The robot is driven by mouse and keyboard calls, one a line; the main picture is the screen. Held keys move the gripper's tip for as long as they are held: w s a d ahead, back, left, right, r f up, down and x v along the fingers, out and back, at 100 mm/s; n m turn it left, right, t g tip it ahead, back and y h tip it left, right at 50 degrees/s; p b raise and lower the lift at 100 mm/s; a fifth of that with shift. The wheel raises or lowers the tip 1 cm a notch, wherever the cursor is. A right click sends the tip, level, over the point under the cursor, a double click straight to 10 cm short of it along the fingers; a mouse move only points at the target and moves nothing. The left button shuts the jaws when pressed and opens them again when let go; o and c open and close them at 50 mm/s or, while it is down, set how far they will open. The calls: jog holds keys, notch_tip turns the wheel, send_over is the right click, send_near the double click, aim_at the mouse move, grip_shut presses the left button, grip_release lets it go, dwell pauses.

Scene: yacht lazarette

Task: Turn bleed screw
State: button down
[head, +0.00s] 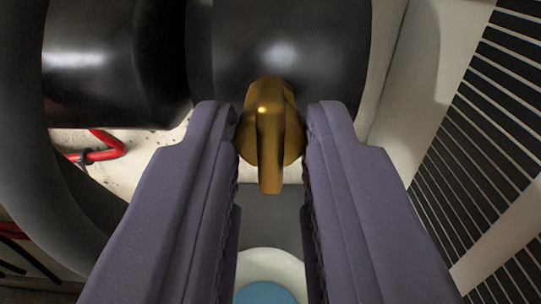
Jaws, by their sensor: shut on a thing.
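The bleed screw (269,135) is a brass piece with a flat wing-shaped head, in the middle of the head view. It sits on the underside of a glossy black cylindrical housing (300,50), with its wing pointing roughly up and down in the picture. My gripper (271,135) has two purple-grey fingers, one on each side of the screw. The fingertips are at the screw's round base and shut on it. The screw's shaft into the housing is hidden behind its head.
A black cylinder (115,65) adjoins the housing at left, and a thick dark hose (25,140) curves down the left edge. A red cable (100,150) lies behind. A slatted vent panel (485,140) stands at right. A white round container with blue inside (265,290) is below.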

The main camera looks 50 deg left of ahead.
jog(key=shift+f+m, duration=0.25)
jog(key=shift+m, duration=0.15)
jog(key=c, duration=1)
grip_release()
jog(key=shift+r, duration=0.1)
jog(key=shift+d, duration=0.15)
jog(key=v, duration=0.7)
jog(key=shift+s+d, duration=0.2)
jog(key=shift+s, duration=0.1)
jog(key=shift+a, duration=0.1)
